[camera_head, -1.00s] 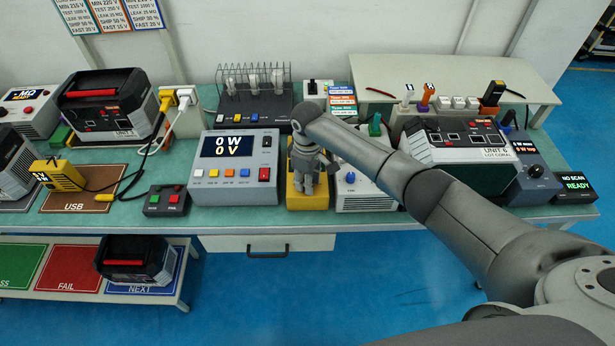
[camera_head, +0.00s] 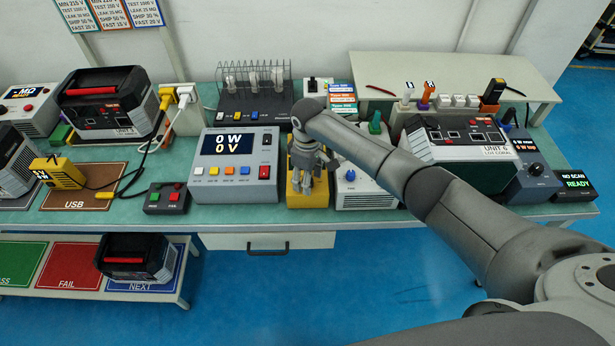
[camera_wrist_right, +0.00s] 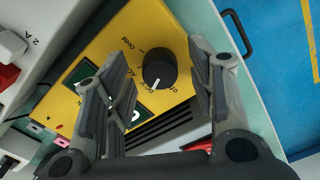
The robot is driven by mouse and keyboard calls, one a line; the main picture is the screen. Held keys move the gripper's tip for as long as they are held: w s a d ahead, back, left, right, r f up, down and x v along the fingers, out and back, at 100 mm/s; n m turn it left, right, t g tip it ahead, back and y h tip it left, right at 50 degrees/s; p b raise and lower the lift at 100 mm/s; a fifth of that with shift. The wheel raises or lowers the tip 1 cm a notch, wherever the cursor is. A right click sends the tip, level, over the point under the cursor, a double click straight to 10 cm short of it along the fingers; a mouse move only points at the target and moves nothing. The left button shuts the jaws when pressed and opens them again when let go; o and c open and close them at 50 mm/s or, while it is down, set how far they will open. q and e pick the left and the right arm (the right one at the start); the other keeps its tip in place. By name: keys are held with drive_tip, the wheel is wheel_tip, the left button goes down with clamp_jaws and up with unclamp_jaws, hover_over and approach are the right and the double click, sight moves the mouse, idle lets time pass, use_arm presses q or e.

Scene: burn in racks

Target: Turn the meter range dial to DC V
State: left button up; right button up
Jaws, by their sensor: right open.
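The yellow meter (camera_head: 294,200) sits near the front edge of the bench, mostly covered by my right gripper (camera_head: 313,172) in the head view. In the right wrist view, the yellow meter face (camera_wrist_right: 92,42) carries a round black range dial (camera_wrist_right: 160,70) with a white pointer mark. My right gripper (camera_wrist_right: 157,62) is open, with one finger on each side of the dial and visible gaps. Contact with the meter is unclear. My left gripper is not in view.
A grey power unit (camera_head: 207,172) reading 0 W and 0 V stands left of the meter. A white box with a blue knob (camera_head: 351,176) stands close on its right. A wire rack of bulbs (camera_head: 254,95) is behind. A drawer handle (camera_wrist_right: 238,32) juts from the bench front.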

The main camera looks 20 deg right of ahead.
wheel_tip(320, 180, up, 12)
idle(0.4)
drive_tip(key=shift+f, duration=0.15)
